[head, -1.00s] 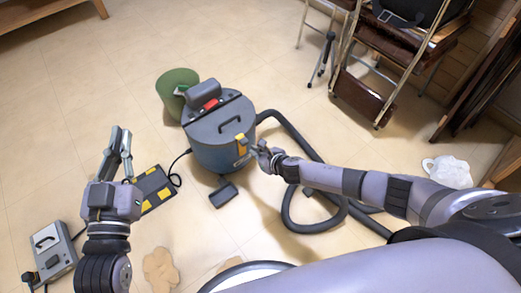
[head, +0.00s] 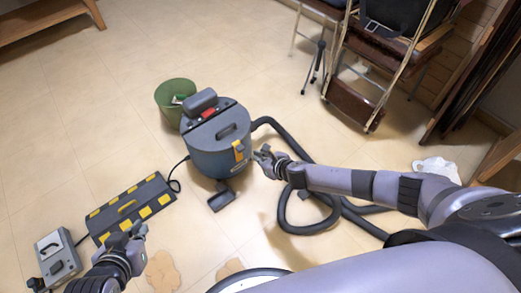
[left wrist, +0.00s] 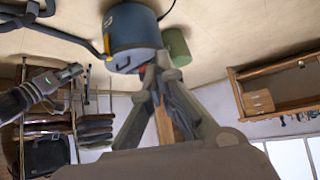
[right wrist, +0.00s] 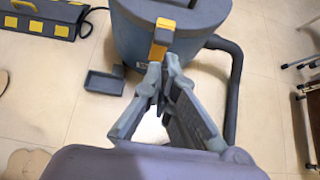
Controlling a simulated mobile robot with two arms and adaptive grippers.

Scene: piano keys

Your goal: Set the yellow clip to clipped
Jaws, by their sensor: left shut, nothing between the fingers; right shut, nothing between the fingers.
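The yellow clip (head: 239,150) sits on the right front side of a blue and grey canister vacuum (head: 213,161), just under its grey lid. In the right wrist view the clip (right wrist: 161,41) hangs upright against the canister wall. My right gripper (head: 264,153) is shut and empty, close to the clip's right side. In the right wrist view its fingertips (right wrist: 160,72) lie just below the clip; I cannot tell if they touch it. My left gripper (head: 139,231) is shut and empty, low at the left, away from the vacuum, which also shows in the left wrist view (left wrist: 133,32).
A dark case with yellow squares (head: 131,207) and a grey box (head: 56,256) lie at the left. A green bin (head: 172,104) stands behind the vacuum. A black hose (head: 290,222) curls beneath my right arm. Folded chairs (head: 372,65) stand at the back right.

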